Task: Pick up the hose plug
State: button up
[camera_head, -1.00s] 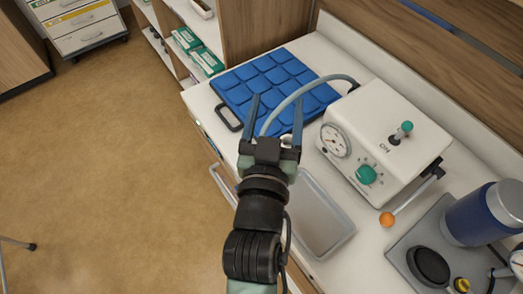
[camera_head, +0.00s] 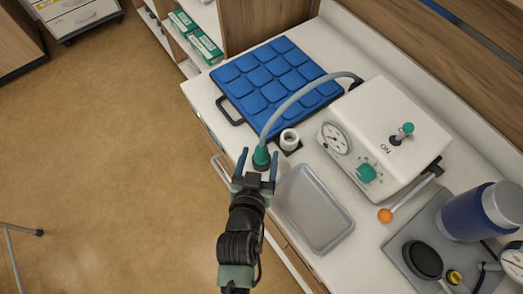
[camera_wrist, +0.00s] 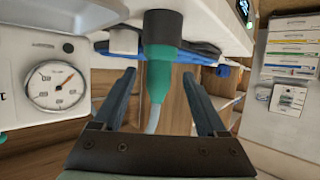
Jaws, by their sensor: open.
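The hose plug (camera_head: 261,157) is a green fitting on the end of a grey hose (camera_head: 302,96) that arches from the white pump unit. My gripper (camera_head: 258,161) is open, with its blue fingertips on either side of the plug in the head view. In the wrist view the plug (camera_wrist: 159,75), green with a grey end, shows between the two spread fingers (camera_wrist: 159,82). A gap shows on both sides of it, so no finger visibly touches it. A white ring-shaped port (camera_head: 289,138) on a dark base stands right of the plug.
The white pump unit (camera_head: 385,125) with a dial stands at the right. A blue padded cushion (camera_head: 268,80) with a dark handle lies behind. An empty grey tray (camera_head: 315,210) lies right of my gripper. A blue cylinder (camera_head: 470,215) stands far right. Open floor is left.

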jog(key=shift+p+x, duration=0.3)
jog(key=shift+x, duration=2.6)
jog(key=shift+s+d+f, duration=0.1)
grip_shut()
